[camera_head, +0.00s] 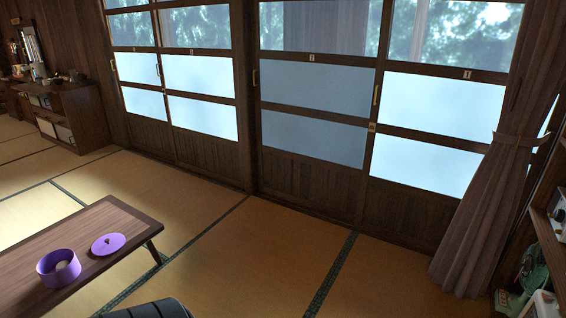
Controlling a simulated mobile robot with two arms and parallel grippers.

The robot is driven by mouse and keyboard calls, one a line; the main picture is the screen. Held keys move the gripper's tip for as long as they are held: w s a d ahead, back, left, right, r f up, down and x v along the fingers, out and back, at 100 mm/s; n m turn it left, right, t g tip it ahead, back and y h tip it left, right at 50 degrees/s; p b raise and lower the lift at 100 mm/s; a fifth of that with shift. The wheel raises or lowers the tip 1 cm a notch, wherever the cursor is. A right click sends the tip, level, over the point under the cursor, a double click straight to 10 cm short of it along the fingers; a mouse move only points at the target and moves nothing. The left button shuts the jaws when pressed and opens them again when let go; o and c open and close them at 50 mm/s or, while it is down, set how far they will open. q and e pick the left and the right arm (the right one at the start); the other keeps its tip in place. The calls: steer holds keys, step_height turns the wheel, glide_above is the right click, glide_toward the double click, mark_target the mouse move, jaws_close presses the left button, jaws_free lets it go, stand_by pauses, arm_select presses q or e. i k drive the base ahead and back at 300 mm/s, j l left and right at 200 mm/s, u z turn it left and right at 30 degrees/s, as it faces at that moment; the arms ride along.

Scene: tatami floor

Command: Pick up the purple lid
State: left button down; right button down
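The purple lid (108,244) is a flat round disc with a small knob on top. It lies on the low wooden table (106,218) at the lower left of the head view. A purple round container (58,268) stands open on the table to the left of the lid, apart from it. Something pale shows inside the container. Neither of my grippers shows in this view.
Tatami floor lies open behind and to the right of the table. Sliding glass doors (310,135) line the back. A curtain (490,205) hangs at the right by a shelf (548,235). A low cabinet (75,115) stands at the far left.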

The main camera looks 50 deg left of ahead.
mark_target(107, 245)
steer(key=u, duration=3.05)
